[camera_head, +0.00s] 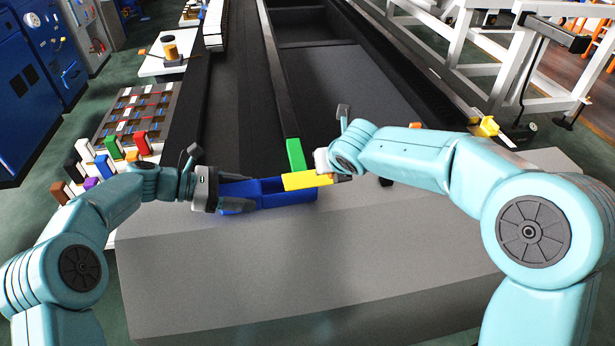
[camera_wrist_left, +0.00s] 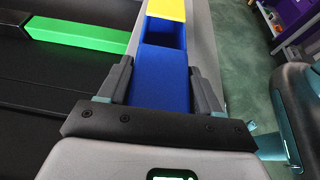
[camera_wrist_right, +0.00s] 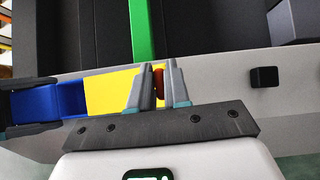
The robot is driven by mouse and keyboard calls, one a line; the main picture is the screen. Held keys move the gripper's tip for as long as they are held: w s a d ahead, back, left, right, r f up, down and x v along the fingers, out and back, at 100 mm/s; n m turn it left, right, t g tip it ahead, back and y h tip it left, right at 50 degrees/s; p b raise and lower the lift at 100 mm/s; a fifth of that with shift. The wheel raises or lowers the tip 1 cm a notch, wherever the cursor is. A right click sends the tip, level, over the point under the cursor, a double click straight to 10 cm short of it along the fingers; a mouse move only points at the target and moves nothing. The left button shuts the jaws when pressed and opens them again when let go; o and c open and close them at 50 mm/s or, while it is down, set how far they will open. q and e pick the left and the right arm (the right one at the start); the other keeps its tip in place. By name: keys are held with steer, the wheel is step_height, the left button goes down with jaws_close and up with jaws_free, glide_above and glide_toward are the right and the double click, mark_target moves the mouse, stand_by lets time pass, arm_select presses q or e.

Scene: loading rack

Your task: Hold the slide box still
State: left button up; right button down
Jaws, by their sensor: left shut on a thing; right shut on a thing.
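The slide box is a long blue box (camera_head: 270,186) lying on the grey ledge, with a yellow sliding part (camera_head: 303,181) at its right end. Part of its open blue inside shows. My left gripper (camera_head: 229,192) is shut around the blue end; the left wrist view shows its fingers on both sides of the blue box (camera_wrist_left: 163,75). My right gripper (camera_head: 336,176) is at the yellow end. In the right wrist view its fingers close on a small red knob (camera_wrist_right: 158,84) beside the yellow part (camera_wrist_right: 112,90). The knob is mostly hidden by the fingers.
A dark trough (camera_head: 330,80) runs away behind the ledge. The front of the grey ledge (camera_head: 290,260) is clear.

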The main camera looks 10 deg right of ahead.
steer(key=shift+s+d+f, duration=0.1)
steer(key=shift+d+f, duration=0.15)
steer(key=shift+d, duration=0.45)
steer(key=shift+s+d+f, duration=0.1)
steer(key=shift+d+f, duration=0.15)
steer(key=shift+d, duration=0.45)
steer(key=shift+w+d, duration=0.1)
steer(key=shift+d, duration=0.55)
steer(key=c, duration=1.3)
jaws_free()
steer(key=shift+w+r, duration=0.15)
steer(key=shift+r, duration=2.65)
